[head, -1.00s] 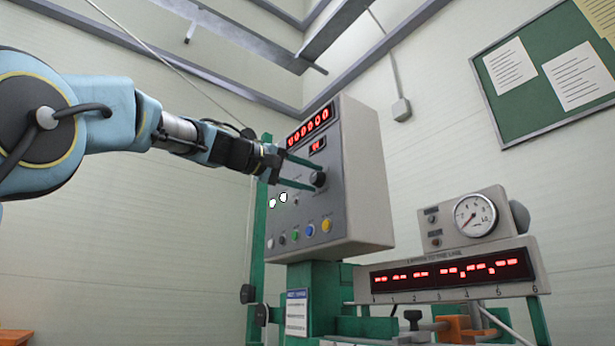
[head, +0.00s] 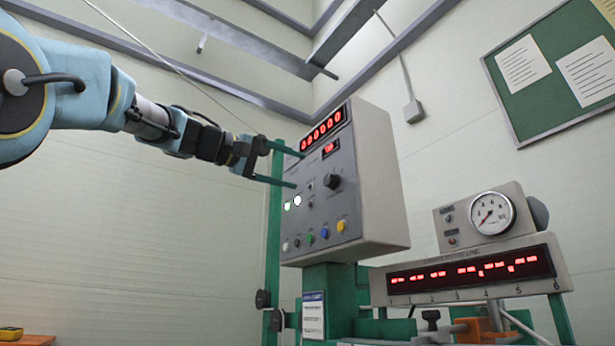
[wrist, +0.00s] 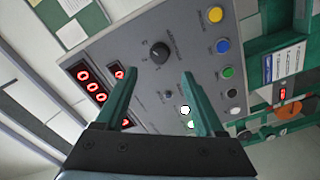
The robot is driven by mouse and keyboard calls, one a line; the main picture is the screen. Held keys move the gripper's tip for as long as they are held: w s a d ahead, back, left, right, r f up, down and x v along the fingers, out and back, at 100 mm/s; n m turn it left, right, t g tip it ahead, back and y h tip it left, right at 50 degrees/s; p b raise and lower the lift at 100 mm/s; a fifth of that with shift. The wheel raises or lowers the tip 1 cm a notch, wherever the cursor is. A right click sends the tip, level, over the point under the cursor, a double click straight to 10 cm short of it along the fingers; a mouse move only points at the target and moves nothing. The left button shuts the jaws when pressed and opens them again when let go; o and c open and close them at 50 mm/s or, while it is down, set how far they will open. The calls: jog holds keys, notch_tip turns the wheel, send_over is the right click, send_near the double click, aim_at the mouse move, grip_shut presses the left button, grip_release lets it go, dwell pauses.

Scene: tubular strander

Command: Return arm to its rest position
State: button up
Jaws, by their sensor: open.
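My gripper (head: 291,168) is open and empty. Its two green fingers point at the front of the grey control box (head: 385,190), to the left of the black rotary knob (head: 332,181), and look apart from it. In the wrist view, my gripper (wrist: 158,98) shows both fingers spread, with the knob (wrist: 159,52) beyond them and nothing between them. My arm reaches in from the left of the head view.
The box has red displays (head: 322,130) and a row of coloured buttons (head: 325,233). A pressure gauge (head: 492,215) and a long red display bar (head: 470,272) stand at right. A green board (head: 560,75) hangs on the wall. Free room lies left of the box.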

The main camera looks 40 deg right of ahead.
jog(key=shift+a, duration=1)
jog(key=shift+w, duration=0.1)
jog(key=w+a+f+n+t+y, duration=0.2)
jog(key=w+f, duration=0.4)
jog(key=f, duration=0.3)
jog(key=w+a+f+n+t+y, duration=0.1)
jog(key=w+f+n+t+y, duration=0.1)
jog(key=w+f, duration=0.55)
jog(key=w+a+f+n+t+y, duration=0.1)
jog(key=w+a+f+y, duration=0.3)
jog(key=f, duration=0.7)
jog(key=a+f+n+y, duration=0.2)
jog(key=a+f, duration=0.4)
jog(key=f, duration=0.6)
jog(key=s+a+f+y, duration=0.2)
jog(key=a+f, duration=0.5)
jog(key=f, duration=0.2)
jog(key=s+a+f+y, duration=0.2)
jog(key=a+f+y, duration=0.1)
jog(key=a+f, duration=0.5)
jog(key=s+a+f+m+g+y, duration=0.1)
jog(key=s+a+f+g+y, duration=0.2)
jog(key=s+a+f, duration=0.8)
notch_tip(320, 180, up, 35)
jog(key=d+p, duration=0.1)
jog(key=p, duration=3.5)
jog(key=shift+w+d+r+t, duration=0.15)
jog(key=shift+w+t, duration=0.05)
jog(key=shift+t, duration=0.1)
